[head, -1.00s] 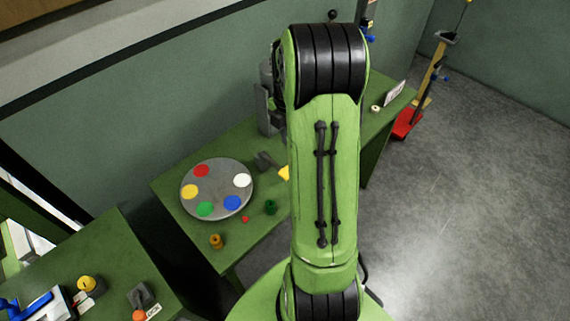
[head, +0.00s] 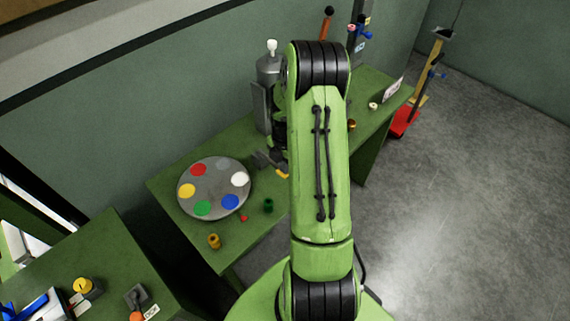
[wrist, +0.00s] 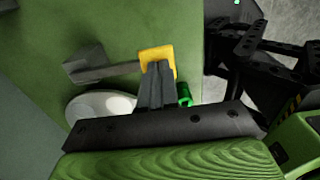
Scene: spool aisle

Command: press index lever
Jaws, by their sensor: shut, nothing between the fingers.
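The index lever has a grey block base (head: 262,160) and a yellow pad (head: 282,174) at its end, to the right of the round grey disc (head: 184,207). In the wrist view its grey base (wrist: 84,64) and arm run across to the yellow pad (wrist: 157,54). My gripper (wrist: 157,68) is shut and empty, its fingertips over the yellow pad in that view. I cannot tell whether they touch it. In the head view my arm hides most of the gripper. The disc carries red, yellow, green, blue, white and grey spots.
A dark green spool (head: 268,205), a small red piece (head: 243,218) and an orange-brown spool (head: 214,241) stand near the bench's front edge. A grey cylinder (head: 268,68) with a white knob stands behind the lever. A second bench (head: 95,245) is at lower left.

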